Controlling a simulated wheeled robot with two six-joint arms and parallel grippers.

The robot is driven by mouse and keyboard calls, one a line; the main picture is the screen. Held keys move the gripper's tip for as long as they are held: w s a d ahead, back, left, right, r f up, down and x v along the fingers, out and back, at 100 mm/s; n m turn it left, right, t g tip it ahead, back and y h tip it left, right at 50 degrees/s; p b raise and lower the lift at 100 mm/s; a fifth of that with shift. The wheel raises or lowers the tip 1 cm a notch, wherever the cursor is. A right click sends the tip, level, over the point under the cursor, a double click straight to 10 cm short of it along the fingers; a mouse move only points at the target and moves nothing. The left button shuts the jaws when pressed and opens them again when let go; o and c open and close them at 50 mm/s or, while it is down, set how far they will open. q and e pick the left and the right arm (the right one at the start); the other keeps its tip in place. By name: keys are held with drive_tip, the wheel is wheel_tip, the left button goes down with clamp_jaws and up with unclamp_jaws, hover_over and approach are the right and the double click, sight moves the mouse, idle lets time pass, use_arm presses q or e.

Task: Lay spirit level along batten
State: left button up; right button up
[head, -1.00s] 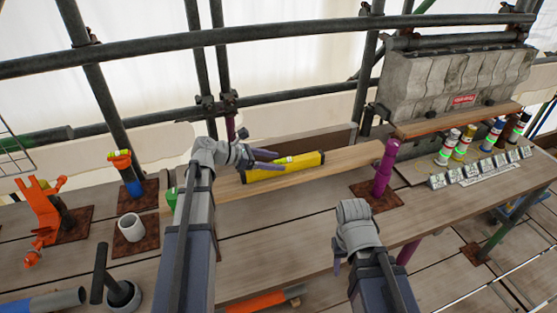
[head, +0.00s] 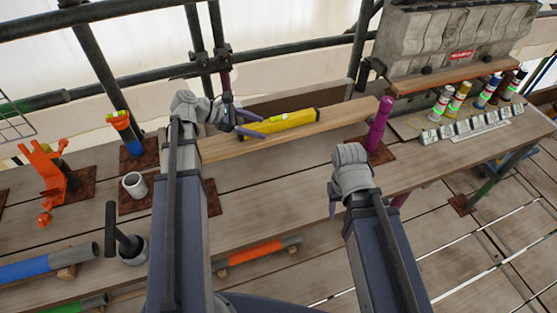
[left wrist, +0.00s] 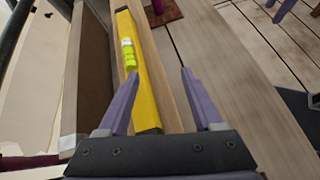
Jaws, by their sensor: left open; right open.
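The yellow spirit level (head: 285,122) lies on the long wooden batten (head: 345,112), roughly along it. In the left wrist view the level (left wrist: 145,85) shows its green-yellow vial and runs away from me along the batten (left wrist: 171,75). My left gripper (head: 242,121) is at the level's left end, fingers spread. In the left wrist view its fingertips (left wrist: 160,75) stand apart, on either side of the level's near part, without visibly gripping it. My right gripper (head: 333,204) is over the front of the bench, away from the level; its fingers are mostly hidden.
A purple post (head: 378,128) stands near the batten's right end. Several spray cans (head: 460,100) and a carved stone block (head: 455,40) are at the right. A white cup (head: 134,185) and orange clamp (head: 48,170) are at the left. Scaffold tubes run behind.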

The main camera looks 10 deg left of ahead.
use_arm(q)
drive_tip(key=s+d+f+m+g+y, duration=0.2)
drive_tip(key=s+d+f+m+y, duration=0.2)
drive_tip(key=s+d+m, duration=0.4)
drive_tip(key=s+d+f+m+g+y, duration=0.3)
drive_tip(key=s+d+f+m+y, duration=0.2)
drive_tip(key=m, duration=1.2)
drive_tip(key=s+d+y, duration=0.2)
drive_tip(key=s+d, duration=0.1)
drive_tip(key=d, duration=0.1)
drive_tip(key=shift+s+d+f, duration=0.2)
drive_tip(key=shift+s+f, duration=0.1)
drive_tip(key=shift+s, duration=0.1)
